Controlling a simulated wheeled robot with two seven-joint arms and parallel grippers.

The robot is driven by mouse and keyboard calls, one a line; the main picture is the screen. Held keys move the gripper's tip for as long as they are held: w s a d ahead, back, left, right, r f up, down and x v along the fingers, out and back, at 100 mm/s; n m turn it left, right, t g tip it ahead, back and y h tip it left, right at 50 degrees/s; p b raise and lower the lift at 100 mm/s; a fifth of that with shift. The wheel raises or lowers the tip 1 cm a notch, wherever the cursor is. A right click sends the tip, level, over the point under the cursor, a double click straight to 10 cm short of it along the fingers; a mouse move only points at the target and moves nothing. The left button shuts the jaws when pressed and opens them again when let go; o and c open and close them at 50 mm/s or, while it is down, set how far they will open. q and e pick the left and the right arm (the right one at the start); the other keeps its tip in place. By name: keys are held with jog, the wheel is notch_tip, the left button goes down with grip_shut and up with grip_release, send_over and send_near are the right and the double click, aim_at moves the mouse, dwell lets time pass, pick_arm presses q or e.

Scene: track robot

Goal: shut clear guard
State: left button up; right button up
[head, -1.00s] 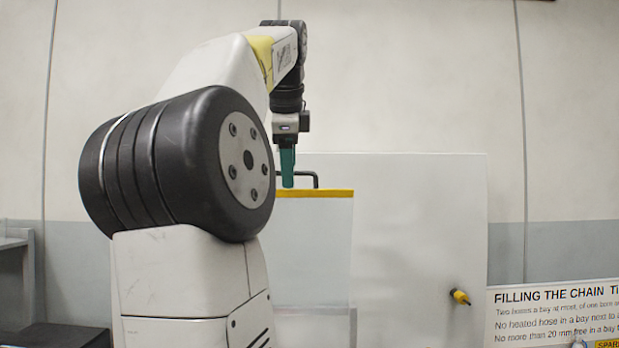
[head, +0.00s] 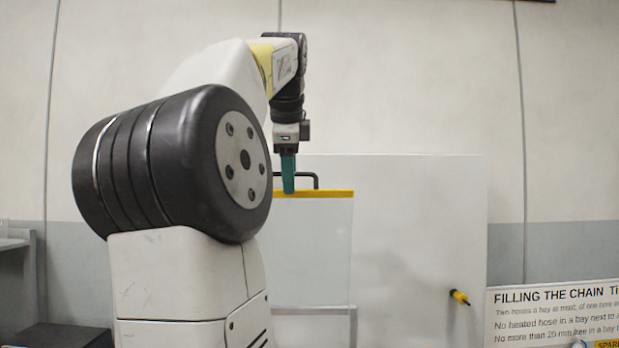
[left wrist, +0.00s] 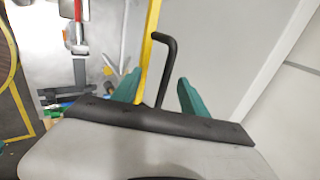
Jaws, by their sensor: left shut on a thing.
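The clear guard (head: 312,245) is a see-through panel with a yellow top edge, upright in front of a white board. A black bar handle (head: 308,174) stands on its top edge. My left gripper (head: 288,187) points down at the handle, its teal fingers overlapping the yellow edge. In the left wrist view, the handle (left wrist: 170,58) runs between the two fingers (left wrist: 158,78), and the gripper is shut on it. The guard's yellow edge (left wrist: 151,30) runs beside the handle. My left arm hides the guard's left part in the head view. My right gripper is not in view.
The white board (head: 425,220) stands behind the guard, with a yellow and black knob (head: 459,297) at its lower right. A sign (head: 550,312) stands at the right. Several tools, including a red-handled one (left wrist: 77,35), show left of the guard in the left wrist view.

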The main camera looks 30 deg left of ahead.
pick_arm(q)
jog(key=shift+w+a+f, duration=0.1)
jog(key=shift+w+f, duration=0.1)
jog(key=shift+f, duration=0.1)
jog(key=shift+s+d+f, duration=0.25)
jog(key=shift+s+d, duration=0.05)
jog(key=shift+s, duration=0.2)
jog(key=c, duration=0.3)
jog(key=shift+s+d+f, duration=0.25)
jog(key=shift+s+d, duration=0.1)
jog(key=shift+s, duration=0.25)
jog(key=shift+s+d+f, duration=0.2)
jog(key=shift+s+d, duration=0.1)
jog(key=shift+s, duration=0.35)
jog(key=shift+s+d+f, duration=0.25)
jog(key=shift+s+d, duration=0.1)
jog(key=shift+s, duration=0.25)
jog(key=shift+c, duration=0.6)
jog(key=shift+s+d+f, duration=0.1)
jog(key=shift+s+d, duration=0.1)
jog(key=shift+s, duration=0.1)
jog(key=shift+c, duration=0.4)
jog(key=shift+s, duration=0.1)
